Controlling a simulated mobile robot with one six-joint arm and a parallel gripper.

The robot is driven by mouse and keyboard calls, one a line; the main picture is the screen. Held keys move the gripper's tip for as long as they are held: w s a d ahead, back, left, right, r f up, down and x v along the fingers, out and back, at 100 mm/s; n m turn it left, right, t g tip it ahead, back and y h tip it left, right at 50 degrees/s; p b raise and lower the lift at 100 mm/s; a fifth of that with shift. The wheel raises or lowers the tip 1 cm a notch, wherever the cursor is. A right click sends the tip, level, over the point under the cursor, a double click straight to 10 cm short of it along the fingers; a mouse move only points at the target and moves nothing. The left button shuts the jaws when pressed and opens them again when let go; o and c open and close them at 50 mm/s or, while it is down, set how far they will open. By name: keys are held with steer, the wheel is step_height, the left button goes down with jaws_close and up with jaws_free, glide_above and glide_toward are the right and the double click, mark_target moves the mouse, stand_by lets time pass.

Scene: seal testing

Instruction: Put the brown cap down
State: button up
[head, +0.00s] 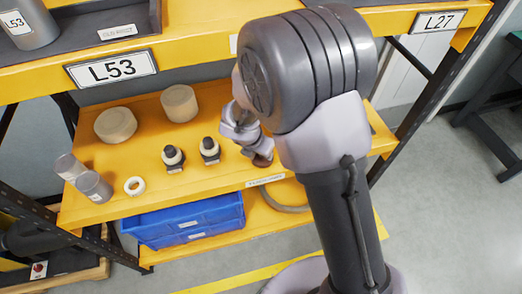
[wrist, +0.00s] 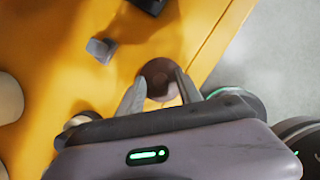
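The brown cap (head: 263,160) is a small round disc low over the front part of the yellow shelf (head: 225,175), right of the two black-based fittings. In the wrist view the brown cap (wrist: 158,75) sits between the two grey fingertips of my gripper (wrist: 161,82), which press against its opposite sides. In the head view my gripper (head: 256,150) reaches down to the cap from above. I cannot tell whether the cap's underside touches the shelf. The cap's near side is partly hidden by the gripper.
Two black-based fittings with cream tops (head: 173,157) (head: 209,150) stand left of my gripper. A blue bin (head: 190,222) is below. The upper yellow shelf (head: 200,50) overhangs behind.

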steer(key=p+v, duration=0.6)
steer(key=v, duration=0.6)
steer(key=shift+r, duration=0.25)
